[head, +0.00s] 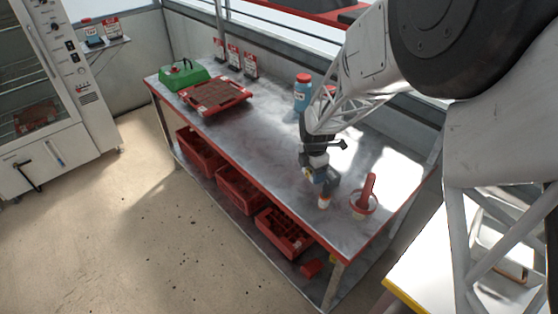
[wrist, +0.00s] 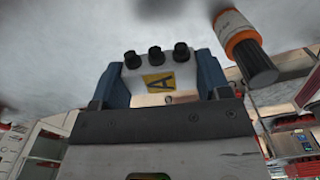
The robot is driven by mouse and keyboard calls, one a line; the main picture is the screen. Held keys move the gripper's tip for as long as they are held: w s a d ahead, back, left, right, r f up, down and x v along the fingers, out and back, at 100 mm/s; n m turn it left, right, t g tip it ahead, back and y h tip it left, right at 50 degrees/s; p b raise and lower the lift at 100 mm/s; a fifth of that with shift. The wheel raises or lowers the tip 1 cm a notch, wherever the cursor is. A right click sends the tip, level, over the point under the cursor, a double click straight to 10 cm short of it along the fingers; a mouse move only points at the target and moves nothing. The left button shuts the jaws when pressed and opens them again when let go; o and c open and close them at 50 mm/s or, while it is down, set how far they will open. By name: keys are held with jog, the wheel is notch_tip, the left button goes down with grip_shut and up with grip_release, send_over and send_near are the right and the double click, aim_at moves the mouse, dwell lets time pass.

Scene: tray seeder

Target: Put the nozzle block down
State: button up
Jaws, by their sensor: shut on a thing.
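My gripper (head: 327,183) is low over the right part of the metal bench (head: 262,128) in the head view. In the wrist view, its two blue fingers (wrist: 162,78) are shut on the nozzle block (wrist: 145,82) from either side. The block is pale, with a yellow label marked A and several dark nozzles along one edge. In the head view the block is small and mostly hidden by the gripper. I cannot tell whether it touches the bench.
A small orange and white container (head: 324,202) stands close beside my gripper; it also shows in the wrist view (wrist: 242,42). A blue bottle (head: 302,95), red tray (head: 215,95) and green case (head: 183,74) stand farther back.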

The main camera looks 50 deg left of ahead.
jog(key=s+a+n, duration=0.1)
jog(key=s, duration=0.1)
jog(key=s+a, duration=0.1)
jog(key=s, duration=0.1)
jog(key=s+a+f+n, duration=0.1)
jog(key=s+a, duration=0.1)
jog(key=shift+s+a+n, duration=0.1)
jog(key=shift+s+n, duration=0.2)
jog(key=shift+s, duration=0.05)
send_over(279, 159)
jog(key=shift+f, duration=0.7)
dwell(0.4)
jog(key=shift+f, duration=1.75)
jog(key=shift+f, duration=0.2)
jog(key=o, duration=1)
jog(key=shift+r, duration=0.2)
